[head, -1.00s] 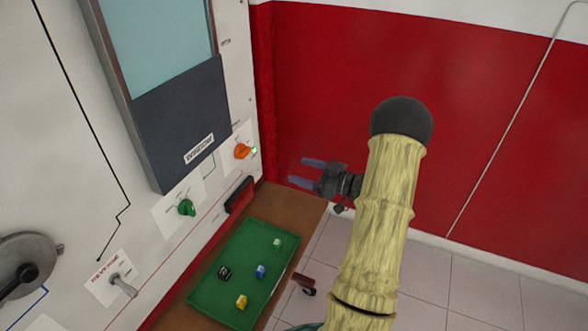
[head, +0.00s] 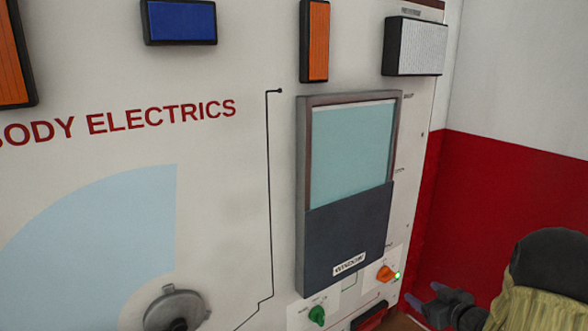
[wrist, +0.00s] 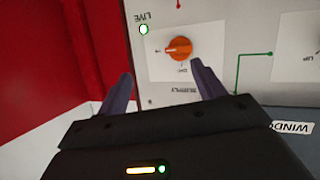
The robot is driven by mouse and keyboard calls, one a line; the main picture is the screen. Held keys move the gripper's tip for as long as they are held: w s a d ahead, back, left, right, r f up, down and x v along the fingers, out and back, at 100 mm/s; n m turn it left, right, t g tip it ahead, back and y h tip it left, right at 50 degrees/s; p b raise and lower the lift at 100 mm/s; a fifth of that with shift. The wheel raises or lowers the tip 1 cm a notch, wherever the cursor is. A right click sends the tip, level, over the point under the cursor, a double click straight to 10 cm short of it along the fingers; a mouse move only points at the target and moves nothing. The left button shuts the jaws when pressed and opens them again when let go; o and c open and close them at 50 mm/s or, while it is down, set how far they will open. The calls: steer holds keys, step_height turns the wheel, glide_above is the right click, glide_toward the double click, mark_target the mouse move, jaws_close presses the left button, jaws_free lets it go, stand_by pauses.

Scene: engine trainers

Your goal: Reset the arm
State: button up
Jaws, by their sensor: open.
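My gripper (head: 425,292) is at the lower right of the head view, in front of the red wall and to the right of the orange knob. Its two fingers are apart with nothing between them. In the wrist view the gripper (wrist: 161,69) has its fingertips spread below and on either side of the orange supply knob (wrist: 179,48), which sits on the panel beyond them. The knob also shows in the head view (head: 386,273), apart from the fingers. My arm is bent at the right edge, mostly cut off.
The white trainer panel (head: 230,190) fills the left and middle. It bears a window unit (head: 347,230), a green knob (head: 317,315) and a lit green lamp (wrist: 143,29) by the orange knob. A grey round crank (head: 175,308) is at the bottom. The red wall (head: 490,200) stands right.

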steer(key=s+a+r+m+g+h+p, duration=0.2)
steer(key=s+a+g, duration=0.3)
steer(key=s+a, duration=0.4)
steer(key=s+a+r+m+g+h+p, duration=0.2)
steer(key=s+a+g, duration=0.4)
steer(key=s+a, duration=0.4)
steer(key=s+r+p, duration=0.1)
steer(key=s, duration=0.2)
steer(key=shift+s, duration=0.35)
steer(key=shift+a, duration=0.1)
steer(key=shift+c, duration=0.2)
stand_by(0.5)
